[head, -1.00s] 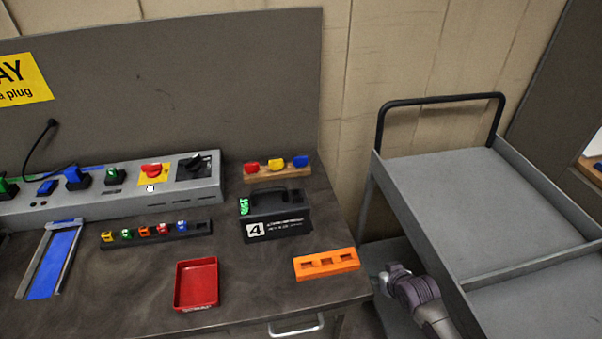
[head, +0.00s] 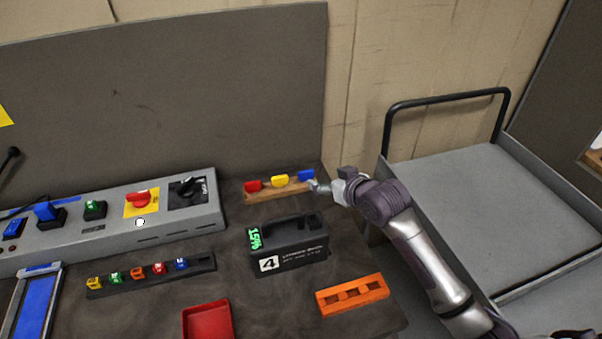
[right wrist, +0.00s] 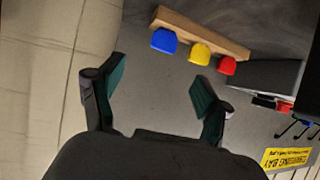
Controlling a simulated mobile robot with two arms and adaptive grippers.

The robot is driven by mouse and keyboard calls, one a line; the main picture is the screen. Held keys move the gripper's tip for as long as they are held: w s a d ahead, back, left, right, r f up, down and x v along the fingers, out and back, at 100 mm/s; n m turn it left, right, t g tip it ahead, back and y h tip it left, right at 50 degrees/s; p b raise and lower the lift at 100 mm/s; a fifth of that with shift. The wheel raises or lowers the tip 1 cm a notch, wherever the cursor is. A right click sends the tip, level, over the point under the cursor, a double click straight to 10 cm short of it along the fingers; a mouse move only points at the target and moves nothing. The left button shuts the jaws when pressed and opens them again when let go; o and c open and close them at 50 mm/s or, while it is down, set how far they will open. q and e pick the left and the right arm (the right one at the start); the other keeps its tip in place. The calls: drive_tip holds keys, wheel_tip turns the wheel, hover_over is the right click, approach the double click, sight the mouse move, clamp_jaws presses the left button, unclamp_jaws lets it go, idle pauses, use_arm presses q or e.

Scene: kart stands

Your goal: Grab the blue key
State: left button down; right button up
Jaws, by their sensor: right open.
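The blue key (head: 306,175) stands at the right end of a wooden rack (head: 262,198), beside a yellow key (head: 279,180) and a red key (head: 252,186). My right gripper (head: 318,186) is close to the right end of the rack, by the blue key. In the right wrist view the blue key (right wrist: 164,41) is at the top, beyond the open fingers of the right gripper (right wrist: 158,88). Nothing is between those fingers. My left gripper is not in view.
A black box marked 4 (head: 290,246) stands in front of the rack. An orange slotted block (head: 352,295) and a red tray (head: 208,322) lie nearer. A grey control panel (head: 110,222) is at left, and a grey cart (head: 450,190) stands at right.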

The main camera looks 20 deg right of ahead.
sight(307, 173)
drive_tip(key=x, duration=0.4)
drive_tip(key=shift+w+a+f, duration=0.1)
drive_tip(key=shift+w+a, duration=0.05)
drive_tip(key=shift+w, duration=0.1)
drive_tip(key=shift+p+x, duration=0.3)
drive_tip(key=shift+x, duration=0.6)
drive_tip(key=x, duration=0.3)
drive_tip(key=shift+w+a+f, duration=0.1)
drive_tip(key=shift+a+f, duration=0.1)
drive_tip(key=shift+w+f, duration=0.15)
drive_tip(key=shift+w, duration=0.1)
drive_tip(key=c, duration=1)
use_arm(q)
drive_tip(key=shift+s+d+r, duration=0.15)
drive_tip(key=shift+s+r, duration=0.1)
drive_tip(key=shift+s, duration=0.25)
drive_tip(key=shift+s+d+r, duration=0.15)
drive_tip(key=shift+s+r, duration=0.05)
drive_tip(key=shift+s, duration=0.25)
